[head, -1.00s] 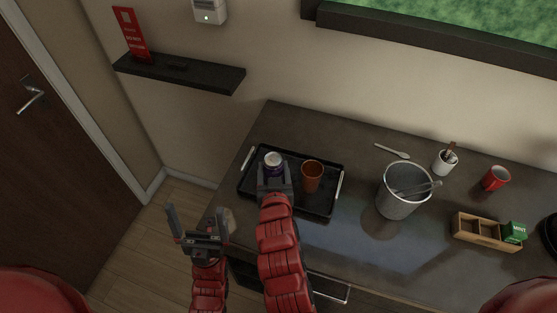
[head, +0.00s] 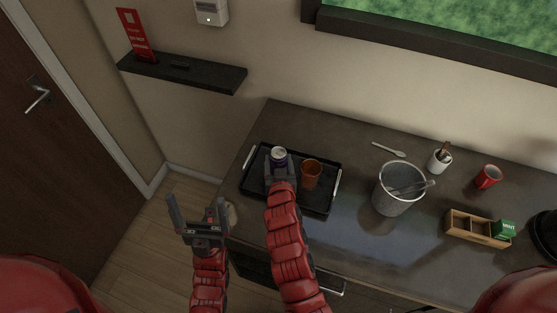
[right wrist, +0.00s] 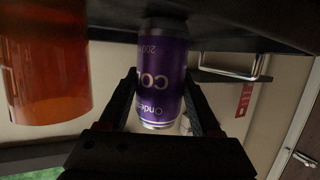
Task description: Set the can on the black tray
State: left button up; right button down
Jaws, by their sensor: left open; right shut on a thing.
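The purple can (head: 279,155) with a silver top is upright over the left part of the black tray (head: 318,207). My right gripper (head: 281,166) is shut on it from the front. In the right wrist view, which is upside down, the can (right wrist: 164,75) sits between both fingers (right wrist: 165,98). Its base is at or very near the tray surface (right wrist: 235,22); I cannot tell whether they touch. My left gripper (head: 197,208) is open and empty, in front of the counter's left end.
An orange-brown cup (head: 312,174) stands on the tray right of the can, also close in the right wrist view (right wrist: 45,70). The tray has silver handles at both ends. A metal bucket (head: 398,190), spoon (head: 388,149), red mug (head: 489,177) and wooden box (head: 478,229) lie further right.

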jog(key=shift+f, duration=0.15)
jog(key=shift+c, duration=0.4)
grip_release()
jog(key=shift+r, duration=0.2)
jog(key=b+v, duration=0.3)
jog(key=v, duration=0.7)
jog(key=shift+s+a, duration=0.1)
jog(key=shift+s, duration=0.1)
jog(key=shift+v, duration=0.85)
